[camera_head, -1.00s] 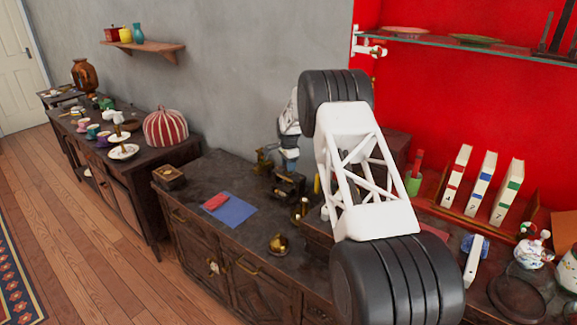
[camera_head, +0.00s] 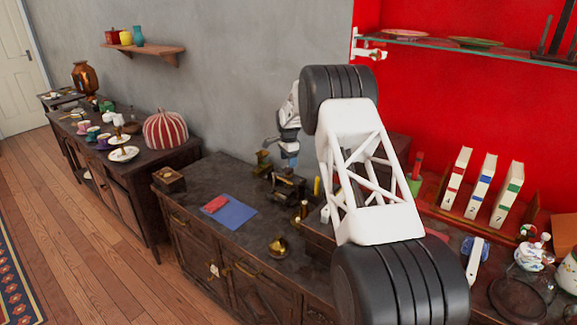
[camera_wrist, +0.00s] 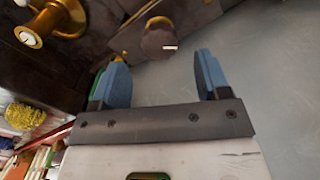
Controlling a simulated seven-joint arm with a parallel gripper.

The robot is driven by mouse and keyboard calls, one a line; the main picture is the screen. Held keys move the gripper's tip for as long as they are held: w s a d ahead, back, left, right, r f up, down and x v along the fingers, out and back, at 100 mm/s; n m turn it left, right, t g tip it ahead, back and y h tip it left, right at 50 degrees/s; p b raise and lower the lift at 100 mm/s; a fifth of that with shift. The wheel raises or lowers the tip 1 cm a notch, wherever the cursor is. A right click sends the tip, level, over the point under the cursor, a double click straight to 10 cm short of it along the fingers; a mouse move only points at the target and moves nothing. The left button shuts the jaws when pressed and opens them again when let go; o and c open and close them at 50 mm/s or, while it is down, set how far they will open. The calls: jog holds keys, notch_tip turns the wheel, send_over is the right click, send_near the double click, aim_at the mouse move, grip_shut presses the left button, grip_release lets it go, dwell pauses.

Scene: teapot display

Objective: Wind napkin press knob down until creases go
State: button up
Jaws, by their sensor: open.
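The dark napkin press (camera_head: 288,186) stands on the dark cabinet top, near the wall, partly hidden by my arm. A round brown knob (camera_wrist: 158,38) with a small white mark shows in the wrist view; it looks like the press knob. My gripper (camera_wrist: 160,62) is open, with its two blue fingers spread wide and nothing between them. The knob lies beyond the fingertips, between their lines, apart from both. In the head view my gripper (camera_head: 288,155) hangs just above the press. The napkin and its creases cannot be made out.
A small brass piece (camera_head: 278,246) stands in front. A wooden box (camera_head: 169,179) sits at the left corner. Numbered books (camera_head: 485,185) stand at right.

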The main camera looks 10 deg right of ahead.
jog(key=shift+r, duration=1.85)
